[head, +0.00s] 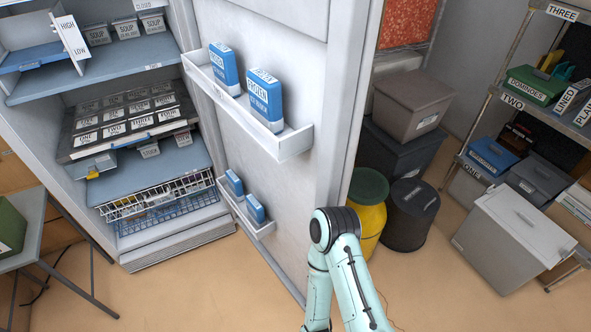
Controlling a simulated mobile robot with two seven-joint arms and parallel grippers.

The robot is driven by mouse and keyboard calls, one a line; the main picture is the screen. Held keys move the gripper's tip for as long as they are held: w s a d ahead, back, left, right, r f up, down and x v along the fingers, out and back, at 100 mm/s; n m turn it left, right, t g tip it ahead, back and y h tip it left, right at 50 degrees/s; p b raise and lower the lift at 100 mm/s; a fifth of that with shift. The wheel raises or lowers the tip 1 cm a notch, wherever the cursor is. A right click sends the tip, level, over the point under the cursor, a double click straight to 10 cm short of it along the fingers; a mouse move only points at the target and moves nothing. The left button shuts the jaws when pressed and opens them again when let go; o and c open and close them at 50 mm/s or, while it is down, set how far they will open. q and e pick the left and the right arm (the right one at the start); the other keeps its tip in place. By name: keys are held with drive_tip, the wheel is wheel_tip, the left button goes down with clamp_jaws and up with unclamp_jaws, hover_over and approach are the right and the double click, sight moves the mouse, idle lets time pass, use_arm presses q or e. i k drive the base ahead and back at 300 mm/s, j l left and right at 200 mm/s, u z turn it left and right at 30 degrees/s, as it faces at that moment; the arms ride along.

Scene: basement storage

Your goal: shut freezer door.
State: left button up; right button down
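The freezer (178,245) stands open at the left, with its shelves and baskets exposed. Its white freezer door (330,90) is swung wide open to the right of the cabinet. The door's inner face shows an upper door bin (290,145) with two blue packs (265,95) and a lower door bin (262,232) with two smaller blue packs. One of my arms, pale green with a dark joint, rises from the bottom edge in front of the door's lower right part. Neither gripper shows, and I cannot tell whether the arm touches the door.
Inside are soup tubs (127,28), a dark labelled tray (125,118) and wire baskets (160,197). Right of the door stand a yellow drum (368,218), a black bin (410,212) and stacked grey bins (412,103). A small table (30,230) is at left. Floor before the freezer is clear.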

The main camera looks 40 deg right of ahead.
sight(320, 53)
drive_tip(key=l, duration=0.5)
drive_tip(key=k+l+u, duration=0.1)
drive_tip(key=l, duration=0.45)
drive_tip(key=l+u, duration=0.2)
drive_tip(key=l, duration=0.45)
drive_tip(key=l+u, duration=0.2)
drive_tip(key=l, duration=0.5)
drive_tip(key=k+l+u, duration=0.15)
drive_tip(key=l, duration=0.45)
drive_tip(key=l+u, duration=0.2)
drive_tip(key=i+j, duration=0.05)
drive_tip(key=j, duration=0.05)
